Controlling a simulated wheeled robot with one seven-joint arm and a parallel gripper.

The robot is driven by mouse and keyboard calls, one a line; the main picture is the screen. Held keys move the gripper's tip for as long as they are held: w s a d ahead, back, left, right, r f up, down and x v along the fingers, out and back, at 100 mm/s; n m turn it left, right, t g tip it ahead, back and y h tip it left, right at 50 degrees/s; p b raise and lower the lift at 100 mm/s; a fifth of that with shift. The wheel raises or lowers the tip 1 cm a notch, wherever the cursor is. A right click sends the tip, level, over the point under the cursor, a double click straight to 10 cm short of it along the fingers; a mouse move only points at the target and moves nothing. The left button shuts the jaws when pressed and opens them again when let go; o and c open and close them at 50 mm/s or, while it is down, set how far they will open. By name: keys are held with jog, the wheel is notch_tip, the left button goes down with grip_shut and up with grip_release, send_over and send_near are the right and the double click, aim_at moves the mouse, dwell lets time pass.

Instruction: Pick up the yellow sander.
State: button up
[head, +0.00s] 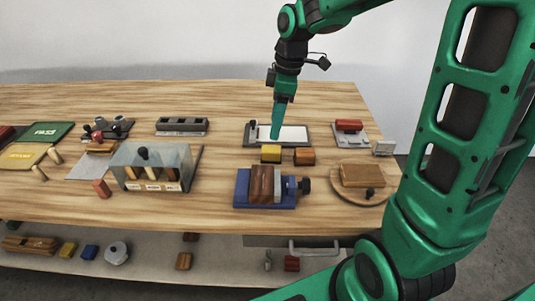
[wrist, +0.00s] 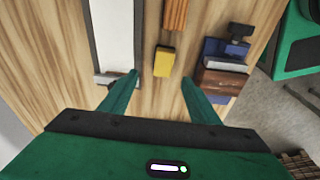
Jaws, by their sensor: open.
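The yellow sander (head: 271,154) is a small yellow block with a dark layer, lying on the wooden table just in front of a framed white board. My gripper (head: 274,136) is above the table, over the board's front edge and close to the sander. In the wrist view the sander (wrist: 164,61) lies beyond the open fingertips of my gripper (wrist: 160,77), roughly between their lines. The gripper is open and empty, and no contact with the sander shows.
An orange-brown block (head: 304,156) lies just right of the sander. A blue vise (head: 241,190) holding a wooden block stands in front. The framed white board (head: 294,133) lies behind. A round wooden board (head: 346,197) is at right, and a clear-covered box (head: 127,155) at left.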

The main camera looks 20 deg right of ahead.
aim_at(271, 148)
jog(key=f, duration=0.3)
jog(key=a+f, duration=0.1)
jog(key=f, duration=0.6)
jog(key=shift+a, duration=0.15)
jog(key=shift+c, duration=0.7)
jog(key=shift+w, duration=0.1)
jog(key=c, duration=1.1)
